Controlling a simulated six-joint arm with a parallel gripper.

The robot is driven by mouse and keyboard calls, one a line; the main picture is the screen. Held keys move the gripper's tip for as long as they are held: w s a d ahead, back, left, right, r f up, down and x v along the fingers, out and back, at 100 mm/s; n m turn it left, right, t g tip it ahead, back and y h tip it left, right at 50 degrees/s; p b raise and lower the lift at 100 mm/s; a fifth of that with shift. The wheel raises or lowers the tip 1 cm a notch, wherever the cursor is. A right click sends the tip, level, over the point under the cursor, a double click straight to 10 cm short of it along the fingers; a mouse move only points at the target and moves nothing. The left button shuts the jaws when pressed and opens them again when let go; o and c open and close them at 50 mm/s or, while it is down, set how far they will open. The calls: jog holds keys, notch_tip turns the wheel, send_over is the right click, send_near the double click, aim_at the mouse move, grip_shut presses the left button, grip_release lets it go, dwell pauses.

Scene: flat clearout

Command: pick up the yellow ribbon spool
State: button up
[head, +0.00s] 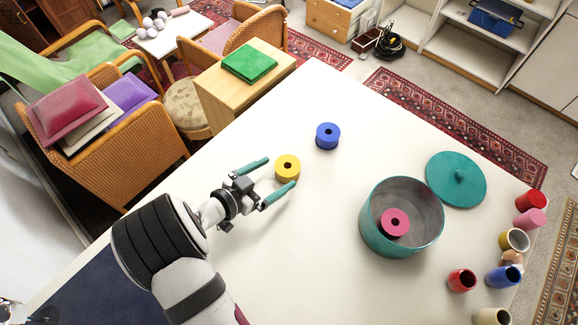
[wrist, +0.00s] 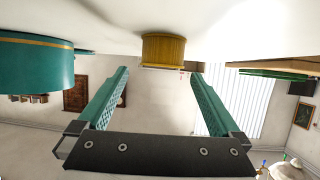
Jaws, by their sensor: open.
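The yellow ribbon spool (head: 287,168) stands on the white table in the head view, with its dark centre hole facing up. My gripper (head: 275,175) is open, its two teal fingers spread, with the spool close to the fingertips. In the wrist view the yellow spool (wrist: 164,50) shows at the top middle, beyond and roughly between the open fingers (wrist: 160,72). Nothing is held between the fingers.
A blue spool (head: 327,136) stands behind the yellow one. A teal round tin (head: 371,232) holds a pink spool (head: 395,222); its teal lid (head: 456,180) lies beside it. Several cups (head: 503,277) are at the right edge. The table between spool and tin is clear.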

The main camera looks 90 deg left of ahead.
aim_at(291, 163)
jog(key=x, duration=0.5)
jog(key=shift+w+a+f, duration=0.15)
jog(key=shift+w+a, duration=0.05)
jog(key=shift+a, duration=0.15)
jog(key=c, duration=1.2)
